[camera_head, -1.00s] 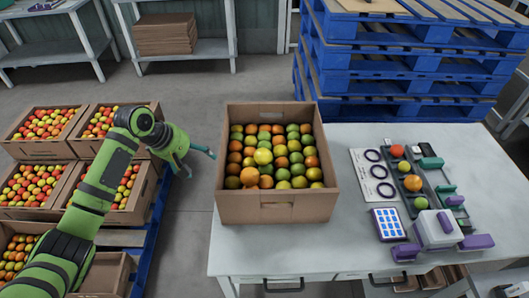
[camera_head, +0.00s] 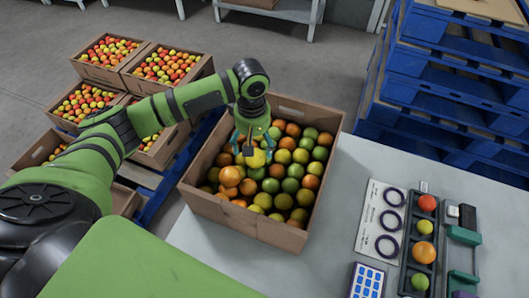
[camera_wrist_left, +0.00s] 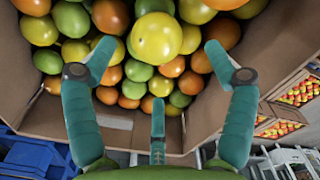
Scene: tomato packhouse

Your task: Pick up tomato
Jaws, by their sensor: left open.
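A cardboard box (camera_head: 240,222) full of green, yellow and orange tomatoes stands on the white table. My left gripper (camera_head: 252,150) is over the box, pointing down, with its teal fingers spread. A yellow tomato (camera_head: 256,158) lies just under the fingers in the head view. In the left wrist view my left gripper (camera_wrist_left: 157,70) is open and empty, and a yellow tomato (camera_wrist_left: 156,38) sits on top of the pile between and beyond its fingertips. I cannot tell whether any finger touches it. My right gripper is not in view.
On the table (camera_head: 335,200) right of the box are a sheet with rings (camera_head: 380,220), a dark tray (camera_head: 408,250) with several tomatoes, and a keypad (camera_head: 367,282). Blue pallets (camera_head: 420,90) are stacked behind. Filled crates (camera_head: 105,60) stand at left.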

